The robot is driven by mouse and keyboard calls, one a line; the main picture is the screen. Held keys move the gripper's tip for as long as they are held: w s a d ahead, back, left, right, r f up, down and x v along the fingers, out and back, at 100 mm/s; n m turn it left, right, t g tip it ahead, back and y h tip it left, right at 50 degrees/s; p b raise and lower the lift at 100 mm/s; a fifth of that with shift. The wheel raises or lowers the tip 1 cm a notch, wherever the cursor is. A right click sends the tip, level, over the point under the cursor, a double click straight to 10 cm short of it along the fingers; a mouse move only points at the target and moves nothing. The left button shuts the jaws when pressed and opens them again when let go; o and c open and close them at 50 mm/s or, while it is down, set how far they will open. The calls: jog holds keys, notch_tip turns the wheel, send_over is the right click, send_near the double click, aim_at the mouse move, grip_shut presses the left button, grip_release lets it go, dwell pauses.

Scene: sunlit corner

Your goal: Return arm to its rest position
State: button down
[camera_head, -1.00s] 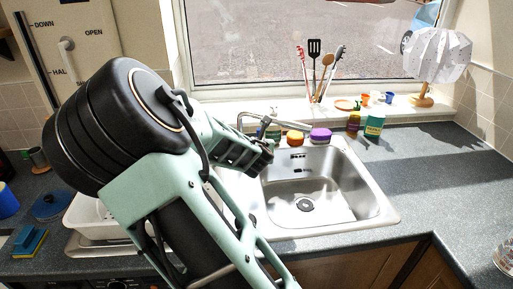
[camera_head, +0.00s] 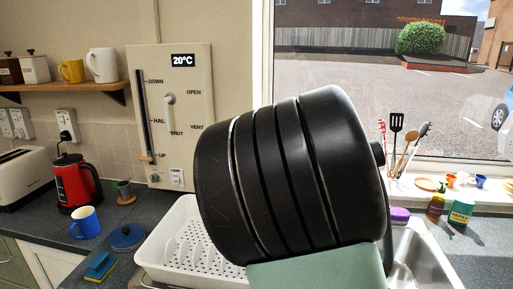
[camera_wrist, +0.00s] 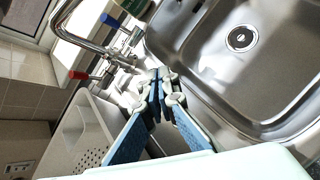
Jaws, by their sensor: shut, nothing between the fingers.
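In the wrist view, my gripper (camera_wrist: 161,80) is shut with nothing between its blue-padded fingers. It hangs over the left edge of the steel sink (camera_wrist: 205,75), between the sink bowl and the white dish rack (camera_wrist: 72,145). The tap (camera_wrist: 72,38) with red and blue handles is at the upper left. In the head view, the black and pale green links of my arm (camera_head: 295,175) fill the middle and hide my gripper and most of the sink.
The dish rack (camera_head: 165,245) stands left of my arm.

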jog(key=s+a+r+m+g+y+p, duration=0.1)
jog(key=s+a+r+m, duration=0.2)
jog(key=s+r+m, duration=0.2)
jog(key=s+a+r+m+g+y+p, duration=0.1)
jog(key=s+a+r+m, duration=0.3)
jog(key=s+m, duration=0.8)
jog(key=s+a+r+m+g+y+p, duration=0.1)
jog(key=s+a+r+m+y, duration=0.1)
jog(key=s+r+m, duration=0.4)
jog(key=s+a+m, duration=0.1)
jog(key=s+m, duration=0.1)
jog(key=s, duration=0.1)
jog(key=shift+s+a+r+g+p, duration=0.25)
jog(key=shift+g+p, duration=0.05)
jog(key=shift+p, duration=0.05)
jog(key=shift+d+m, duration=0.15)
jog(key=shift+m, duration=0.15)
